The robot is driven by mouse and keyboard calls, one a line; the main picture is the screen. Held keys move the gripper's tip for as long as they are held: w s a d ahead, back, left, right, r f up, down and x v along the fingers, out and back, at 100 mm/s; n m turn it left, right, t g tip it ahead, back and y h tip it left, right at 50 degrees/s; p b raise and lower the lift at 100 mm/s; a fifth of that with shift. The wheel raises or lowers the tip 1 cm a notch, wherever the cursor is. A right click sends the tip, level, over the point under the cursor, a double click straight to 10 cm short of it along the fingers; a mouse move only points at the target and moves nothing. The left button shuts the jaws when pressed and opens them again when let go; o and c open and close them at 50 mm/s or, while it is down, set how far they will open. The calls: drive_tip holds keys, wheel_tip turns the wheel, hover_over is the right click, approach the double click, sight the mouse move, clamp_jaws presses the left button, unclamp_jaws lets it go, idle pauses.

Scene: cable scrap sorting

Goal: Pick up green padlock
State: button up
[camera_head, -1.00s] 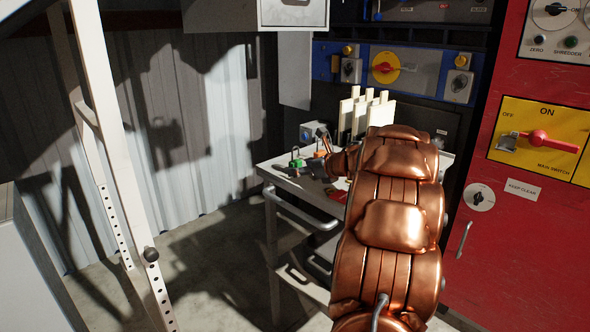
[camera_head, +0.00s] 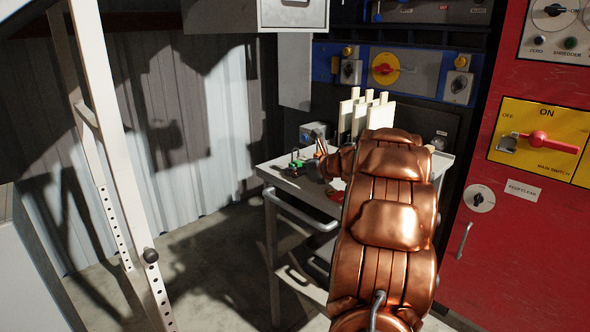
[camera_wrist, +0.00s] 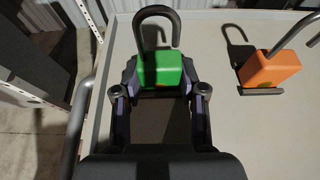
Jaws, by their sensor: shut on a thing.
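The green padlock (camera_wrist: 161,70) has a green body and a dark open-ended shackle that points away from me in the wrist view. My gripper (camera_wrist: 160,85) is shut on the padlock body, with a finger on each side of it. In the head view the green padlock (camera_head: 296,163) is small, at the left part of the grey cart top (camera_head: 275,172). My gripper's fingers are too small to make out there. I cannot tell whether the padlock still touches the surface.
An orange padlock (camera_wrist: 268,68) with a raised shackle stands to the right in the wrist view. The cart's rail (camera_wrist: 78,120) runs along the left edge. Several cream upright panels (camera_head: 360,112) stand at the cart's back. A red cabinet (camera_head: 525,230) is on the right.

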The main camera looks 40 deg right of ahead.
clamp_jaws()
drive_tip(key=shift+r, duration=0.15)
drive_tip(key=shift+r+p, duration=0.55)
drive_tip(key=shift+r, duration=0.9)
drive_tip(key=shift+s+r, duration=0.15)
drive_tip(key=shift+r, duration=0.1)
drive_tip(key=s+a+r, duration=0.1)
drive_tip(key=s+a, duration=0.9)
drive_tip(key=s, duration=0.2)
drive_tip(key=shift+r, duration=0.2)
drive_tip(key=shift+s, duration=0.1)
